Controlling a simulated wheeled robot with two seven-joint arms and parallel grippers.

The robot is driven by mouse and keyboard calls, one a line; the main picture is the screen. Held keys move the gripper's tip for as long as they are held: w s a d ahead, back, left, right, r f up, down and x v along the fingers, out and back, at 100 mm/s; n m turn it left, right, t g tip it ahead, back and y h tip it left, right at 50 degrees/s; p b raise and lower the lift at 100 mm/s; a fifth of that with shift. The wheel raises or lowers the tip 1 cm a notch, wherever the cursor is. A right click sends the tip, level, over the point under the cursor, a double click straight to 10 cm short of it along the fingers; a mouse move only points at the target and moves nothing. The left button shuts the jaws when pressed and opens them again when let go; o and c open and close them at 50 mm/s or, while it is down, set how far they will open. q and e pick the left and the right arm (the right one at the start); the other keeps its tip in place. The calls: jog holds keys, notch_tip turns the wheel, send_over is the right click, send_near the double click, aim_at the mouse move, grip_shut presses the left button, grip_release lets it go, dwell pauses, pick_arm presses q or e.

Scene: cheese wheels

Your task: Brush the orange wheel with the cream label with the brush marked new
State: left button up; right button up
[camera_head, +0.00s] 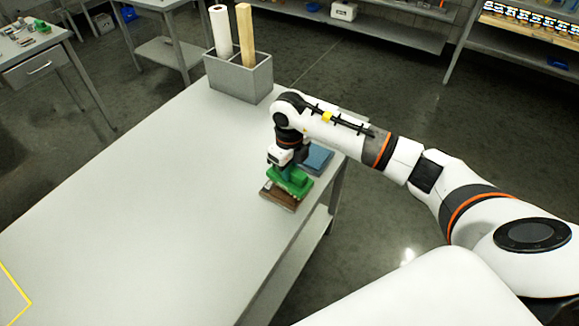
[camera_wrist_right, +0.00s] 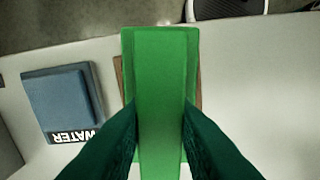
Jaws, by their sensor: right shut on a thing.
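My right gripper (camera_head: 288,170) is shut on a green brush-like block (camera_head: 291,184) near the right edge of the grey table. In the right wrist view the dark green fingers (camera_wrist_right: 160,112) close on both sides of this green block (camera_wrist_right: 160,55). A brown block (camera_head: 279,197) lies under or just against the green one, and its edges show beside it in the wrist view (camera_wrist_right: 201,82). Whether they touch is unclear. No "new" marking is legible. No orange wheel or cream label is in view. My left gripper is not in view.
A blue block (camera_head: 318,158) labelled WATER lies beside the brown one, also in the wrist view (camera_wrist_right: 55,95). A grey two-part holder (camera_head: 238,84) with a white roll and wooden bar stands at the back. A yellow line (camera_head: 18,287) marks the table's left; its middle is clear.

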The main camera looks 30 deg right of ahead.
jog(key=shift+f+b, duration=0.6)
dwell(2.0)
jog(key=shift+s, duration=0.1)
jog(key=shift+r+p, duration=2.15)
jog(key=shift+r, duration=1.45)
jog(key=shift+f, duration=0.1)
